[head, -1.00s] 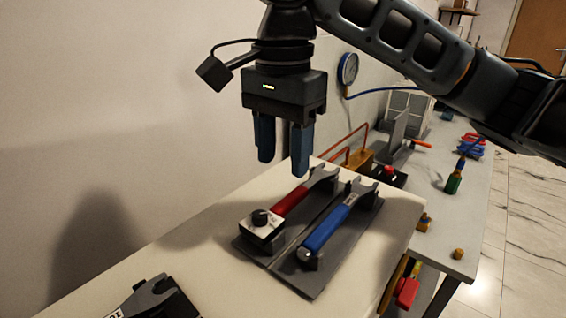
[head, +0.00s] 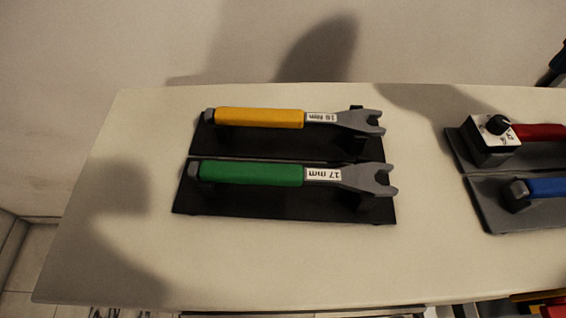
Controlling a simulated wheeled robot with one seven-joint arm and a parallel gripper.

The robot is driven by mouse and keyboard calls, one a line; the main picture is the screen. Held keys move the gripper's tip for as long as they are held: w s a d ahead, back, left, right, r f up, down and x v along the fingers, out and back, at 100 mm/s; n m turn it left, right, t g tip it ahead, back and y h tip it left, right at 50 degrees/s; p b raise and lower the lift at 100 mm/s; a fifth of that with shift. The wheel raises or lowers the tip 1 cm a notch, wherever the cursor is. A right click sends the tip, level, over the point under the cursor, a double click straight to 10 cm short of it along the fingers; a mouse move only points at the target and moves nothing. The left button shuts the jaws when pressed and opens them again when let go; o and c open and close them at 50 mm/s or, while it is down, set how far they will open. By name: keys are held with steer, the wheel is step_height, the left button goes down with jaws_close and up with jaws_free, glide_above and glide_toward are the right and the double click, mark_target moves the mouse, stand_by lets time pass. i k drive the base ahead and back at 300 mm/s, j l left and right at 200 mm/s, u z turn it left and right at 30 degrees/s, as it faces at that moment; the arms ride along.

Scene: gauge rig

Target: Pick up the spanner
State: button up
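Several spanners lie on the table, and I cannot tell which one the task means. A yellow-handled spanner (head: 262,118) rests on a black holder, its grey open jaw pointing right and its label apparently reading 16 mm. A green-handled spanner (head: 252,173), labelled 17 mm, lies parallel in front of it on a second black holder (head: 285,208). At the right edge are a red-handled spanner (head: 540,132) and a blue-handled spanner (head: 545,187), both cut off by the frame. My gripper is out of view.
A white box with a black knob (head: 494,135) sits over the red spanner's end. The spanners at right rest on grey holders (head: 490,210). The pale tabletop (head: 300,265) is clear in front, at left and between the holders. A wall stands behind.

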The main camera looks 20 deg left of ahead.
mark_target(358, 178)
steer(key=z, duration=0.9)
steer(key=k, duration=1)
